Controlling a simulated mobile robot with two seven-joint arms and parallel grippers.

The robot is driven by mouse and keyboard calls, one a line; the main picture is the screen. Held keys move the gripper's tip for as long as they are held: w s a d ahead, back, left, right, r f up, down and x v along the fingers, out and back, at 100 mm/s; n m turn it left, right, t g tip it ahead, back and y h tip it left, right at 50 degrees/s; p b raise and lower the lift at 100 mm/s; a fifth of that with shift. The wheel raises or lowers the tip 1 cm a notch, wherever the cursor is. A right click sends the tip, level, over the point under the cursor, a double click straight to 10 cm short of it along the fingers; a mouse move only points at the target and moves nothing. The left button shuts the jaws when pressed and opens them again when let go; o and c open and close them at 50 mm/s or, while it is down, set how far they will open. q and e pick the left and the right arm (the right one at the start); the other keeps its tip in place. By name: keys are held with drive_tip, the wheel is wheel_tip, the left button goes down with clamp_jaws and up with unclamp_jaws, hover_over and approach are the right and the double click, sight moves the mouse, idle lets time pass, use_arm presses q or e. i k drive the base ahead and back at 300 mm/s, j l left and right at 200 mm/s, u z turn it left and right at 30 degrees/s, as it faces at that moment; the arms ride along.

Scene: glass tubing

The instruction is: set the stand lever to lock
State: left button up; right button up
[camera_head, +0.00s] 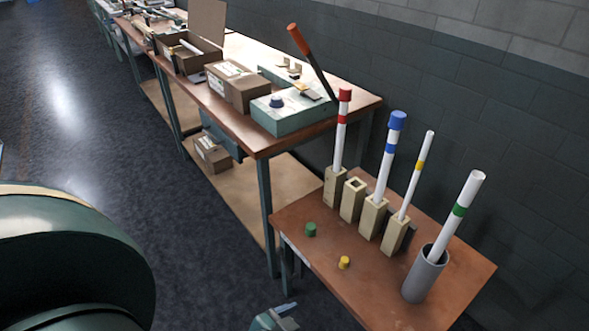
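The lever (311,61) has a red-orange handle and a dark arm. It rises at a slant, up and to the left, from the right side of a pale teal stand box (293,118). The box sits at the near end of the long workbench. A blue knob (277,101) and small pale and dark parts are on its top; lock markings are too small to read. A teal and grey piece (275,319) at the bottom edge looks like part of my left gripper, well away from the lever; its fingers are mostly cut off. My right gripper is not in view.
Cardboard boxes (238,86) stand behind the stand box. A grey wall runs along the right.

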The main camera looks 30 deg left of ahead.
sight(280, 252)
drive_tip(key=k+j+u, duration=0.15)
drive_tip(key=k+u, duration=0.25)
drive_tip(key=k+j+u, duration=0.15)
drive_tip(key=u, duration=0.25)
drive_tip(key=j, duration=0.1)
